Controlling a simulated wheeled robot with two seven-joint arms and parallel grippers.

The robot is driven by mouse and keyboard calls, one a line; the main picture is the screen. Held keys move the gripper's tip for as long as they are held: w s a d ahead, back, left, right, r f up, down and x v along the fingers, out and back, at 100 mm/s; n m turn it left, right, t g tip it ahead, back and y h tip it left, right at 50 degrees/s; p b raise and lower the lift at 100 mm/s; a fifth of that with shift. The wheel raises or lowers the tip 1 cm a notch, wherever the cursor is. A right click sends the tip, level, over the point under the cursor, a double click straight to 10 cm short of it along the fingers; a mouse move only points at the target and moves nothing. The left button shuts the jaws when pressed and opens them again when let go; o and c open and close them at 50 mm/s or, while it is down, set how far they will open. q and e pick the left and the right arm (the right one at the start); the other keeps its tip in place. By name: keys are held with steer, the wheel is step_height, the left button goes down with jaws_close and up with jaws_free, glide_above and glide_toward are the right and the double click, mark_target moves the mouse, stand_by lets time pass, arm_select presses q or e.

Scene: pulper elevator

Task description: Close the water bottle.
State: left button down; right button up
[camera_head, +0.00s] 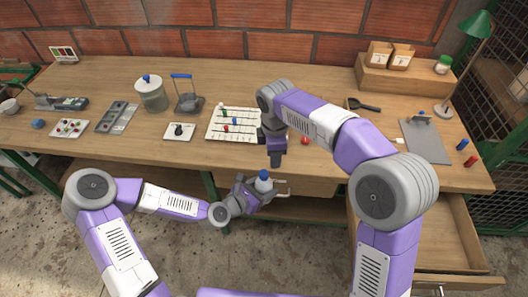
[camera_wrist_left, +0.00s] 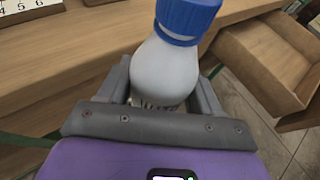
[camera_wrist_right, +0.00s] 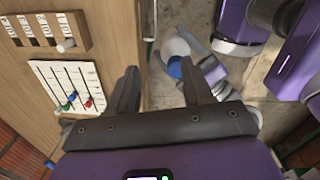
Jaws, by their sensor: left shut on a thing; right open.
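A white water bottle (camera_head: 264,184) with a blue cap (camera_head: 264,173) is held upright or nearly so in front of the table's front edge. My left gripper (camera_head: 259,190) is shut around its body; in the left wrist view the bottle (camera_wrist_left: 163,70) stands between the fingers with the blue cap (camera_wrist_left: 187,18) at its top. I cannot tell whether the cap is fully closed. My right gripper (camera_head: 276,157) is open and empty, pointing down above and behind the bottle. In the right wrist view, the blue cap (camera_wrist_right: 175,67) shows beyond the right fingertip.
The wooden table (camera_head: 330,170) has an open drawer (camera_head: 430,235) at the right. A numbered board with coloured pegs (camera_head: 232,126), a glass jar (camera_head: 152,95), a clipboard (camera_head: 426,140) and a green lamp (camera_head: 475,25) stand on the table. The space in front of the table around the bottle is free.

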mark_target(264, 173)
steer(key=n, duration=0.2)
steer(key=s+a+r+n, duration=0.1)
steer(key=n, duration=0.3)
steer(key=shift+s+a+r+n, duration=0.2)
steer(key=shift+a+n, duration=0.1)
steer(key=shift+a, duration=0.1)
steer(key=n, duration=0.3)
steer(key=r+n, duration=0.1)
steer(key=shift+s+a+n+g, duration=0.3)
steer(key=shift+s+a, duration=0.1)
steer(key=shift+f, duration=4)
steer(key=shift+c, duration=0.2)
